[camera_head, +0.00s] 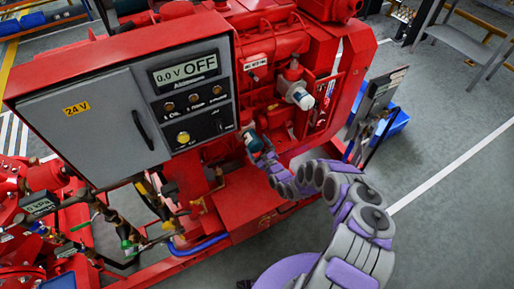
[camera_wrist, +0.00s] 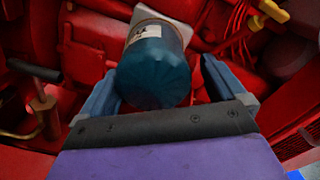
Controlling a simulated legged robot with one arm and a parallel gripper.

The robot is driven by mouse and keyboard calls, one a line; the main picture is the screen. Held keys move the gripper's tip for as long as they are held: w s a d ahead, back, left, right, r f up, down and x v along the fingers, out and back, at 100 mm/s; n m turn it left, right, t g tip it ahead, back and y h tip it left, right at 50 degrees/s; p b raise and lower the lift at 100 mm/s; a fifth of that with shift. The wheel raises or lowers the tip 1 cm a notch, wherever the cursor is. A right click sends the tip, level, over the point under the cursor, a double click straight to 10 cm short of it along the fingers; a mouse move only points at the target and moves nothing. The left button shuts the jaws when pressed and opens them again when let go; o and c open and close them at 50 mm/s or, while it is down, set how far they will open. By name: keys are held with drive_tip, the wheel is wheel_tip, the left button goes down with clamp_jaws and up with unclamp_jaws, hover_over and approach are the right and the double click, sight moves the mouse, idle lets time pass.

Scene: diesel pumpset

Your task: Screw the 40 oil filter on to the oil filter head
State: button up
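The oil filter, a dark teal canister (camera_wrist: 155,75) with a white label, is between the fingers of my gripper (camera_wrist: 160,66) in the wrist view. The left finger is close against its side; a narrow red gap shows between it and the right finger. A light grey block (camera_wrist: 172,12), perhaps the oil filter head, is behind the canister's far end. Whether they are joined is hidden. In the head view the canister (camera_head: 261,154) is beside the panel's lower right corner, with my gripper (camera_head: 270,166) at its lower end.
A grey control panel (camera_head: 90,120) reading OFF stands left of the canister. A white cylinder with a blue end (camera_head: 299,95) sticks out of the red engine (camera_head: 275,50) above right. Hoses and pipes crowd the lower left. Open grey floor (camera_head: 455,190) lies right.

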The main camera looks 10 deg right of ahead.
drive_tip(key=shift+s, duration=0.1)
drive_tip(key=n, duration=0.3)
drive_tip(key=shift+a+n, duration=0.3)
drive_tip(key=shift+s+n+b, duration=0.1)
drive_tip(key=shift+n+b, duration=0.2)
drive_tip(key=shift+n, duration=0.9)
drive_tip(key=n+b, duration=0.1)
drive_tip(key=n, duration=0.4)
drive_tip(key=shift+a, duration=0.15)
drive_tip(key=shift+r+n, duration=0.1)
drive_tip(key=shift+n, duration=0.4)
drive_tip(key=shift+c, duration=0.4)
